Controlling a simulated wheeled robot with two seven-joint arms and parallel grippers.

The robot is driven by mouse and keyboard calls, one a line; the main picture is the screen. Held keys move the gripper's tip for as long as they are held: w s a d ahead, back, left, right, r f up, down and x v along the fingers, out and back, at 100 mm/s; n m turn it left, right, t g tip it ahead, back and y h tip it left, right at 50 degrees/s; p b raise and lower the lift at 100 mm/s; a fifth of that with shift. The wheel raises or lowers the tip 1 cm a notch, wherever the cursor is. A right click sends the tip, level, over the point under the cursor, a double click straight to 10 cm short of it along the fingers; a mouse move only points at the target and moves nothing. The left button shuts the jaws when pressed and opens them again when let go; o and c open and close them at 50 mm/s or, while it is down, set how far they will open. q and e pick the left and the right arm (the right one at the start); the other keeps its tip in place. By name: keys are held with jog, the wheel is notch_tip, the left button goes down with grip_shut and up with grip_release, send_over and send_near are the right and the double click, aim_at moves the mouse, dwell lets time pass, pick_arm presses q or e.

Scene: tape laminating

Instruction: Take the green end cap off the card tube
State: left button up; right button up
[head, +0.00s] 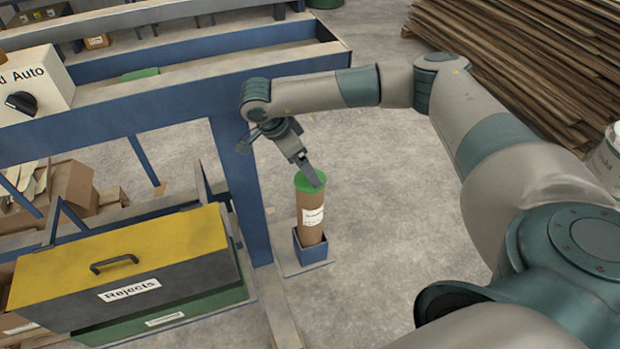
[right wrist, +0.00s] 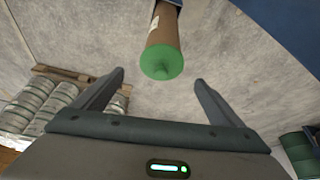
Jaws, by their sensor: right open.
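The brown card tube (head: 311,219) stands upright, slightly tilted, in a small blue square holder (head: 311,252) on the floor side of the blue frame. The green end cap (head: 305,187) is on its top end. In the right wrist view the cap (right wrist: 161,63) shows a small central nub, with the tube (right wrist: 163,28) behind it. My right gripper (right wrist: 158,78) is open, its fingers to either side of the cap's line and no contact visible. In the head view this gripper (head: 312,174) overlaps the cap's edge. My left gripper is out of view.
A blue frame (head: 236,185) rises close left of the tube. A yellow-lidded Rejects box (head: 125,255) stands further left. A control box with a knob (head: 30,88) is at upper left. Stacked brown sheets (head: 520,60) lie at the back right. Concrete floor right of the tube is clear.

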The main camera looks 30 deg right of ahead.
aim_at(305, 181)
jog(key=shift+f+p, duration=0.45)
jog(key=shift+p, duration=0.2)
jog(key=p+x, duration=0.2)
jog(key=x, duration=0.1)
jog(key=shift+w+a+f, duration=0.15)
jog(key=shift+a+f, duration=0.1)
jog(key=shift+f, duration=0.15)
jog(key=shift+d+f, duration=0.15)
jog(key=shift+f, duration=0.25)
jog(key=c, duration=1.1)
